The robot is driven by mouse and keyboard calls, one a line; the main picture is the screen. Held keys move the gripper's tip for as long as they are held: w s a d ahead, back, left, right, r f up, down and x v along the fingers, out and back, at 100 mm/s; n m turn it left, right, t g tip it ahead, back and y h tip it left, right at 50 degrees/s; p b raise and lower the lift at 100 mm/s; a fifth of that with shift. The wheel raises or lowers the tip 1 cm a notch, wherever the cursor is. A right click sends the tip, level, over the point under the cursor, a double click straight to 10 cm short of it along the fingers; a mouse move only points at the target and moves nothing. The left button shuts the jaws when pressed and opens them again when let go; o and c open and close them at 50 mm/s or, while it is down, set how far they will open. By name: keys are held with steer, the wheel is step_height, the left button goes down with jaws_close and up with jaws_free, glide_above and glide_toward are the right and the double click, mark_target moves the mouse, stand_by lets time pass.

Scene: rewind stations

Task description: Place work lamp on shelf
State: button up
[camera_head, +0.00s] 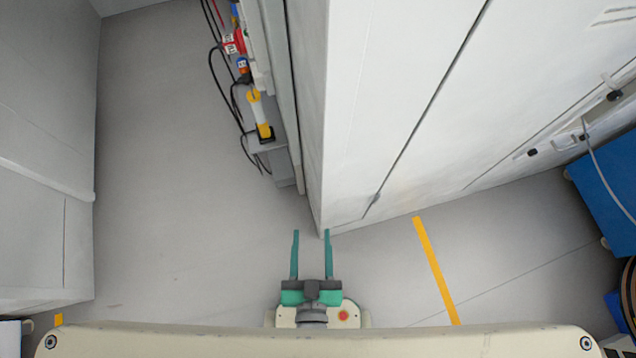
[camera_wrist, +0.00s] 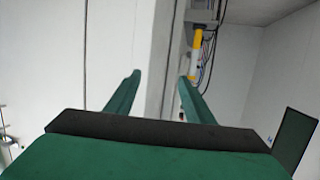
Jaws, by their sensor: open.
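A yellow and white stick-like thing that looks like the work lamp (camera_head: 256,110) is at the side of the white cabinet, near the top middle of the head view. Its lower end is by a small grey ledge (camera_head: 258,143); I cannot tell whether it stands there or hangs. It also shows in the wrist view (camera_wrist: 196,64), upright, right of the cabinet edge. My gripper (camera_head: 311,233) is open and empty, its teal fingers pointing at the cabinet's near corner, apart from the lamp. It also shows in the wrist view (camera_wrist: 160,77). I cannot make out which surface is the shelf.
The white cabinet (camera_head: 390,90) fills the upper right, close ahead of my fingers. Red and blue plugs (camera_head: 234,42) and black cables hang beyond the lamp. A blue box (camera_head: 610,180) stands far right. Grey floor (camera_head: 180,200) is free at left; a yellow floor strip (camera_head: 435,268) lies right.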

steer(key=s+r, duration=0.1)
steer(key=s+d+r, duration=0.1)
steer(key=s+r, duration=0.1)
steer(key=s, duration=0.1)
steer(key=shift+d+r, duration=0.25)
steer(key=shift+r, duration=0.1)
steer(key=shift+c, duration=0.2)
stand_by(0.9)
steer(key=c, duration=0.4)
steer(key=shift+w, duration=0.1)
